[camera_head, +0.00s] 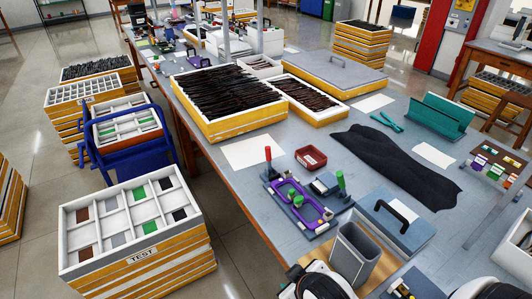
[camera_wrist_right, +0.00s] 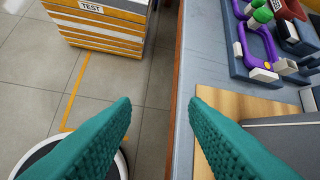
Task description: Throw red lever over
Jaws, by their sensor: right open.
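The red lever (camera_head: 268,155) stands upright at the far left end of a grey fixture (camera_head: 270,176) on the workbench. The fixture holds a purple eyeglass frame (camera_head: 311,205), which also shows in the right wrist view (camera_wrist_right: 239,45). A lever with a green handle (camera_head: 340,180) stands upright at the fixture's right side. My right gripper (camera_wrist_right: 162,102) has two teal textured fingers spread wide with nothing between them. It is above the bench's left edge, apart from the fixture. The red lever is not discernible in the right wrist view. My left gripper is not in view.
A dark red tray (camera_head: 311,157) lies just behind the fixture. A grey open bin (camera_head: 354,252) and a blue-grey box with a black handle (camera_head: 397,222) stand at its near right. A TEST crate stack (camera_head: 150,255) stands on the floor left of the bench. White paper (camera_head: 252,152) lies behind.

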